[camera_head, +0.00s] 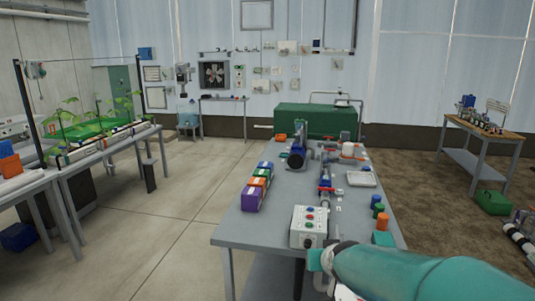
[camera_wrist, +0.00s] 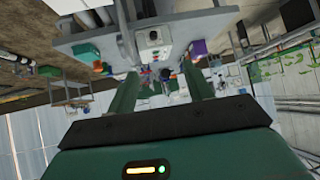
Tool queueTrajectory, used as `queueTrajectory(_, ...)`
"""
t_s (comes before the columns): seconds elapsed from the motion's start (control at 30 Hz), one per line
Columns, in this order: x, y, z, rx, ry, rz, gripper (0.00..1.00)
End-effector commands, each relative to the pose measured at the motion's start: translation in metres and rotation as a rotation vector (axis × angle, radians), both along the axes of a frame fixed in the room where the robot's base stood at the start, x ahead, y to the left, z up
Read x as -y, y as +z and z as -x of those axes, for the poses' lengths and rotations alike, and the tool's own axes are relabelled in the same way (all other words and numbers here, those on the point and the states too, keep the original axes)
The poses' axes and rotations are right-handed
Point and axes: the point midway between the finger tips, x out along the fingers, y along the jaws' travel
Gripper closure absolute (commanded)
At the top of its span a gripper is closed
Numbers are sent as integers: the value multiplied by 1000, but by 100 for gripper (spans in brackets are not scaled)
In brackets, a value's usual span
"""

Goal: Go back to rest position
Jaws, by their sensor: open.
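My gripper (camera_wrist: 160,78) shows in the wrist view as two green fingers standing apart, with nothing between them. The wrist picture is upside down, with the workbench at the top and the wall at the bottom. In the head view my teal arm reaches in from the lower right, over the near right corner of the grey workbench (camera_head: 262,228). My fingers cannot be made out clearly there. A white control box (camera_head: 308,227) with coloured buttons stands on the bench near the arm. The box also shows in the wrist view (camera_wrist: 152,36), beyond the fingers.
The bench carries a row of coloured boxes (camera_head: 257,188), a blue pump (camera_head: 297,155), a pipe line, a white tray (camera_head: 361,179) and coloured caps (camera_head: 382,221). A plant bench (camera_head: 75,165) stands left, a wooden-topped table (camera_head: 485,130) right. The floor left of the workbench is clear.

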Motion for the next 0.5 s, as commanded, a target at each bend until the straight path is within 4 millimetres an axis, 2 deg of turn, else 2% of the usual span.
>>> queueTrajectory(0.03,1,9,14,-13,4,-5,49)
queueTrajectory(0.2,2,26,62,-87,22,-14,49)
queueTrajectory(0.5,7,43,154,-218,34,2,49)
